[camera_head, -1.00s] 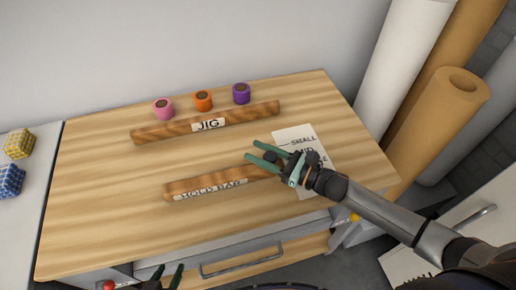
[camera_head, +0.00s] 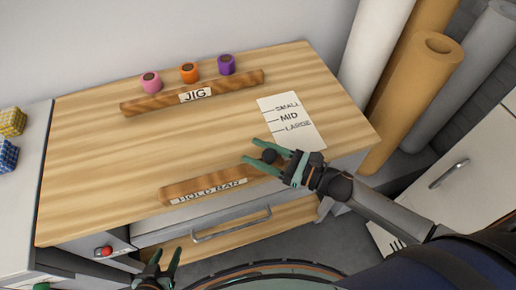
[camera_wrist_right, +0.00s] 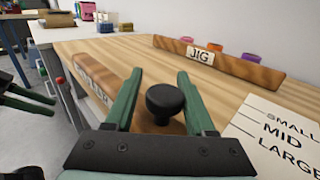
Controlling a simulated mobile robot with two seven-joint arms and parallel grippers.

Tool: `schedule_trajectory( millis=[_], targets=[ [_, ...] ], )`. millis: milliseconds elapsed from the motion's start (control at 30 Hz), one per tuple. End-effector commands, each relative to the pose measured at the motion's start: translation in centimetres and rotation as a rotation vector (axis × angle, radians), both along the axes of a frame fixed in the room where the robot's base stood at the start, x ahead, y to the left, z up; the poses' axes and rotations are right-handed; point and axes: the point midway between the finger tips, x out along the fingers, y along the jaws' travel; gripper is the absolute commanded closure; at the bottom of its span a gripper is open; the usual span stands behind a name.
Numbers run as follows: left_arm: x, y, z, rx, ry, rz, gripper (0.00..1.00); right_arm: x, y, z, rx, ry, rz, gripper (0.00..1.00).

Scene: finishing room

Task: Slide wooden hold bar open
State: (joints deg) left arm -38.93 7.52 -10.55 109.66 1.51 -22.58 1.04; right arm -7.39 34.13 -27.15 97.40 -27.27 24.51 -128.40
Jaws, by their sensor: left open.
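The wooden hold bar (camera_head: 200,190), with a white HOLD BAR label, lies along the front edge of the wooden table. The black knob (camera_wrist_right: 167,100) at its right end stands between the fingers of my right gripper (camera_head: 256,152). In the right wrist view the two green fingers are apart, with the knob between them and a small gap showing beside it. The bar's right end is partly hidden by this gripper. My left gripper (camera_head: 165,258) is open and empty, low in front of the table. The wooden JIG bar (camera_head: 225,88) lies farther back.
A card (camera_head: 290,118) marked SMALL, MID and LARGE lies on the tabletop (camera_head: 90,150). Pink (camera_head: 151,84), orange (camera_head: 189,74) and purple (camera_head: 226,65) rolls stand behind the JIG bar. A drawer handle (camera_head: 230,224) sits below the front edge. Tall rolls (camera_head: 415,95) stand at right.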

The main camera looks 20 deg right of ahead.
Motion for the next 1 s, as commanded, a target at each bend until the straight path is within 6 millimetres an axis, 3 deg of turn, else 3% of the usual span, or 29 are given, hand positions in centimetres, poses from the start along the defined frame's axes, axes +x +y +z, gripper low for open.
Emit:
schedule_trajectory(
  millis=[167,633,1000],
  targets=[
    [0.0,0.0,0.0,0.0,-0.001,0.0,0.5,0.1,0.0,0.0,-0.001,-0.001,-0.002,0.27],
    [0.1,0.0,-0.1,0.0,-0.001,0.0,0.5,-0.2,-0.5,-0.1,-0.001,0.001,-0.005,0.27],
    [0.1,0.0,-1.2,0.0,-0.001,0.0,0.5,-4.5,-4.9,-0.2,-0.002,0.003,-0.005,0.27]
  ],
)
